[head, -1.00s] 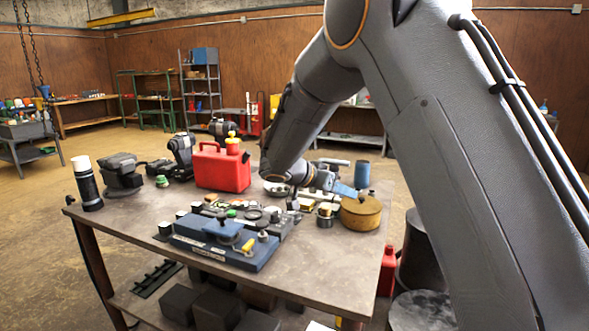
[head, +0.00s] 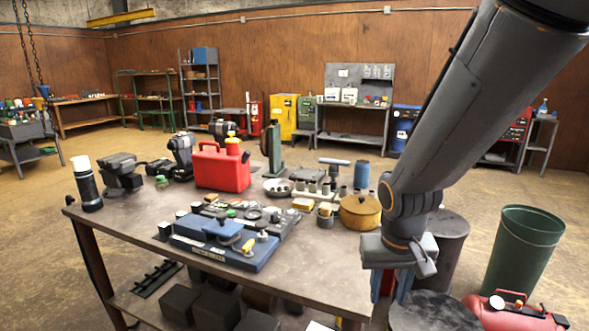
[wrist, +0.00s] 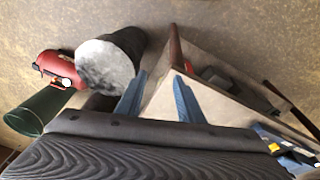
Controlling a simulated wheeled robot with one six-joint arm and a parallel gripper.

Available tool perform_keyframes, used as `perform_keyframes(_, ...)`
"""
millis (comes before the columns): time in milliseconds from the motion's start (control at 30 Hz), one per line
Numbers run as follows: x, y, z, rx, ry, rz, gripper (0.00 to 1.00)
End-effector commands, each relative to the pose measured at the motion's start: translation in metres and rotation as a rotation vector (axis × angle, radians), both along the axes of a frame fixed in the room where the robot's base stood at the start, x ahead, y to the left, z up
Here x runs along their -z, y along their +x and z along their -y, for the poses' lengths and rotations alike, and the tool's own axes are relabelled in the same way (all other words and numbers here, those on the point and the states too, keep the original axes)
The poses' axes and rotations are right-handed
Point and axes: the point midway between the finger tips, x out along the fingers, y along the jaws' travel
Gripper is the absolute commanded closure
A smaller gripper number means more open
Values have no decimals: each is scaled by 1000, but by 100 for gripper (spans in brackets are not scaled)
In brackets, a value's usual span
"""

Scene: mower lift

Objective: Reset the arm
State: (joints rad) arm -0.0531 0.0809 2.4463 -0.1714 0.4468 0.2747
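My gripper (head: 393,284) hangs at the right edge of the workbench (head: 300,262) in the head view, below my bent wrist. In the wrist view its two blue fingers (wrist: 158,98) stand apart with nothing between them but the view of a bench corner below. The gripper is open and empty. My arm comes down from the upper right of the head view.
The bench holds a red fuel can (head: 221,168), a blue tool tray (head: 225,240), a tan round pot (head: 360,212) and several small parts. A green bin (head: 522,250), a red tank (head: 512,315) and dark drums stand at the right. Open floor lies left of the bench.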

Motion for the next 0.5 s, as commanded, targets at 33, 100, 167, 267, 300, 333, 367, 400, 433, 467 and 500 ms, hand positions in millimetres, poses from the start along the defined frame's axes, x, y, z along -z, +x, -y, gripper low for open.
perform_keyframes(33,0,-10,1,-15,17,12,66)
perform_keyframes(100,1,-21,2,-41,35,30,66)
perform_keyframes(167,1,-29,3,-63,47,48,66)
perform_keyframes(267,18,-32,3,-78,52,35,66)
perform_keyframes(300,25,-32,2,-78,52,24,66)
perform_keyframes(333,31,-33,2,-77,52,15,66)
perform_keyframes(367,36,-34,2,-77,53,5,66)
perform_keyframes(400,43,-35,2,-77,53,-6,66)
perform_keyframes(433,49,-36,2,-77,53,-16,66)
perform_keyframes(467,55,-37,2,-77,54,-27,66)
perform_keyframes(500,62,-38,2,-76,55,-40,66)
